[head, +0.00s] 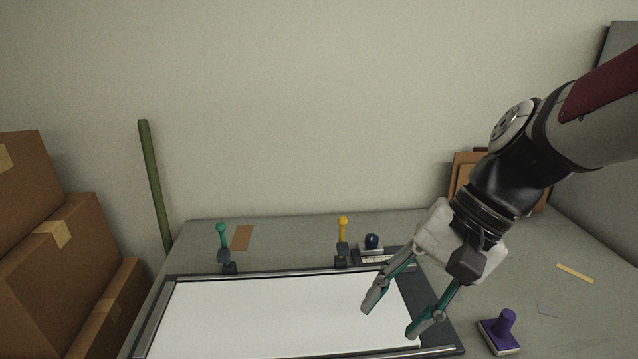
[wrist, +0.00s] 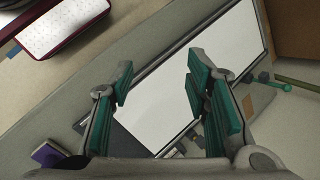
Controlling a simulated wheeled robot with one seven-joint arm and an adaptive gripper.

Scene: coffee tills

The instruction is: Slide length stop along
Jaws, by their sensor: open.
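A flat dark-framed board (head: 160,310) with a white sheet (head: 270,310) lies on the bench. Along its back edge are a green-handled piece (head: 222,240), a yellow-handled piece (head: 342,240) and a dark blue knob (head: 372,241) by a short marked scale (head: 376,258). I cannot tell for certain which is the length stop. My gripper (head: 396,314) is open and empty above the right part of the white sheet, in front of and apart from the knob. The wrist view shows the sheet (wrist: 185,90) between and beyond the fingers, and a green handle (wrist: 274,81) at right.
A purple-handled block (head: 502,335) stands right of the board. A yellow strip (head: 575,273) lies at far right. Cardboard boxes (head: 60,240) are stacked at left, and a green pole (head: 153,185) leans on the wall. A red-edged case (wrist: 65,22) shows in the wrist view.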

